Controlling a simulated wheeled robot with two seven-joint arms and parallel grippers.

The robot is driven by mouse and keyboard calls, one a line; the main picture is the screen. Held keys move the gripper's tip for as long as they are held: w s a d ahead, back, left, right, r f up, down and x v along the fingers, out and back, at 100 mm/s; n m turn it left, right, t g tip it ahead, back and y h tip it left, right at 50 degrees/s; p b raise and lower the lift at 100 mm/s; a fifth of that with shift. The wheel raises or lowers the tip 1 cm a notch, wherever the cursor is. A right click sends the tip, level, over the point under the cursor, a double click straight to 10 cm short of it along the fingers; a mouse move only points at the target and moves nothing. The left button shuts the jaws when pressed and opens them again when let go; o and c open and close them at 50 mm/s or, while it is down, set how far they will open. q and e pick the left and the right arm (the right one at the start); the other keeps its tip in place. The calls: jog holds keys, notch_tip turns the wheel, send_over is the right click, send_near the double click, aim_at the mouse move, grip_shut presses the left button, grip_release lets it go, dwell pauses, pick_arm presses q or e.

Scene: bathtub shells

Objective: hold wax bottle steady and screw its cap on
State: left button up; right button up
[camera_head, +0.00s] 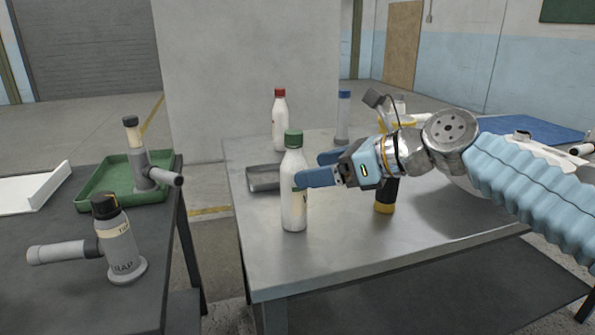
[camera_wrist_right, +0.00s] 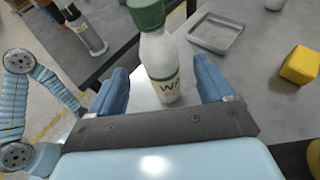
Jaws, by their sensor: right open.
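The white wax bottle (camera_head: 292,208) with a green cap (camera_head: 293,139) stands upright on the grey metal table. The cap sits on its neck; I cannot tell how tight it is. My right gripper (camera_head: 309,168) reaches in from the right with its blue fingers open at the bottle's side. In the right wrist view the bottle (camera_wrist_right: 161,58), with letters on its label, stands between the open fingers, with gaps visible at both sides. The green cap (camera_wrist_right: 147,14) shows there too. My left gripper is in neither view.
A grey tray (camera_head: 264,187) lies behind the bottle. A red-capped bottle (camera_head: 279,122) and a blue-capped container (camera_head: 343,118) stand farther back. A black-and-yellow object (camera_head: 384,207) stands under my right wrist. The dark left table holds pipe fittings and a green tray (camera_head: 90,198). The metal table's front is clear.

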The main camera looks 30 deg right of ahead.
jog(key=v, duration=0.4)
jog(key=shift+s+d+r, duration=0.15)
jog(key=shift+s, duration=0.1)
dwell(0.4)
